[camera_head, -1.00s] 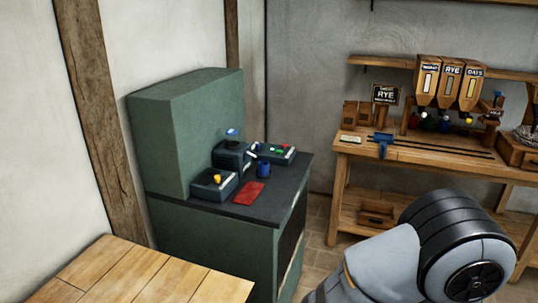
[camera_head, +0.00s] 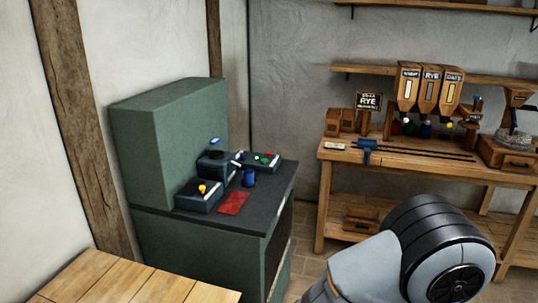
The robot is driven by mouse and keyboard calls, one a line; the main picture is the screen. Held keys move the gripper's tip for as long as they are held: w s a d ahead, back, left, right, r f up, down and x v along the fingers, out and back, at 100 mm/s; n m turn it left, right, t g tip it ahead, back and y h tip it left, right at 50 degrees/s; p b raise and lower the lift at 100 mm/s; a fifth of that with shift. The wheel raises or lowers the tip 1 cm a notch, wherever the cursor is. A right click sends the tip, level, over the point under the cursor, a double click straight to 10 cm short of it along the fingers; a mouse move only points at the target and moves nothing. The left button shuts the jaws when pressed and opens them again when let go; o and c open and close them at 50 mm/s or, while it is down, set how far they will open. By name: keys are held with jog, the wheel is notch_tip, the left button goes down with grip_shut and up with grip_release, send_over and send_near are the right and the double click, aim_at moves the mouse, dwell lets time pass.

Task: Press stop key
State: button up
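A green machine cabinet (camera_head: 165,140) with a dark top stands left of centre. On its top, at the back right, lies a dark control box (camera_head: 263,163) with a small red key (camera_head: 270,154) and a green key (camera_head: 264,160). The keys are too small for any lettering to be read, so I cannot tell for certain which is the stop key. Part of my arm shows at the bottom right, apart from the cabinet. My gripper is out of the picture.
A box with a yellow knob (camera_head: 202,189), a blue cup (camera_head: 249,178) and a red cloth or pad (camera_head: 233,203) are on the cabinet top. A wooden table (camera_head: 130,280) is at the lower left. A wooden bench (camera_head: 400,155) with grain hoppers (camera_head: 430,90) stands at the right.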

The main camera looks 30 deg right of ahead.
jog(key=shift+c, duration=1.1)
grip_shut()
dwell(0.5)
